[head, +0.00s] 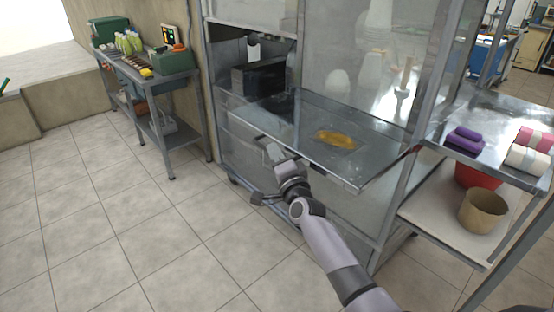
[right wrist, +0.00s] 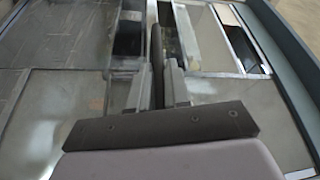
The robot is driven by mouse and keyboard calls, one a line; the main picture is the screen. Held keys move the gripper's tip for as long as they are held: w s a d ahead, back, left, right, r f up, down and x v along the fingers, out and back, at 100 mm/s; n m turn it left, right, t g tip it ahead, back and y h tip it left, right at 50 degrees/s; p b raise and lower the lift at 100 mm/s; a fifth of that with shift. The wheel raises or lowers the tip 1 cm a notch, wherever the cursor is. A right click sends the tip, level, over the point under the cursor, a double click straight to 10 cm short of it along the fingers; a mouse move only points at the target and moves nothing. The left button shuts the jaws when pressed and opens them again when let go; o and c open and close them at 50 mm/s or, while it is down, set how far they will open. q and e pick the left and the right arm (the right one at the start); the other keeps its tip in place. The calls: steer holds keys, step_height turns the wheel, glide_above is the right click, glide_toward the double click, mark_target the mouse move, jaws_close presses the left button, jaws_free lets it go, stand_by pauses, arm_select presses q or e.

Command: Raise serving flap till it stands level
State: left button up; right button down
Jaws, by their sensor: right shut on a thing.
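The serving flap (head: 300,122) is a grey, shiny panel with a thin metal rim, jutting out from the front of the press cabinet (head: 300,50) in the head view. It looks close to level; I cannot tell whether it is exactly so. In the right wrist view the two fingers (right wrist: 158,85) stand either side of a thin dark strip, which seems to be the flap's edge. My left gripper is not in view.
A yellow-orange patch (head: 338,138) shows on the flap. A side shelf with purple rolled cloths (head: 464,140), a red bowl (head: 476,175) and a tan pot (head: 484,211) stands at right. A loaded bench (head: 160,80) stands at left. The tiled floor (head: 100,215) is clear in front.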

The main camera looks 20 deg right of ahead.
steer(key=shift+d+r, duration=0.1)
steer(key=shift+r, duration=0.3)
steer(key=c, duration=1.2)
jaws_free()
steer(key=shift+o, duration=0.2)
steer(key=shift+f, duration=0.1)
steer(key=shift+s, duration=0.1)
steer(key=shift+s+p, duration=0.3)
steer(key=shift+p, duration=0.1)
steer(key=s+p, duration=0.3)
steer(key=s, duration=0.3)
steer(key=shift+f, duration=0.35)
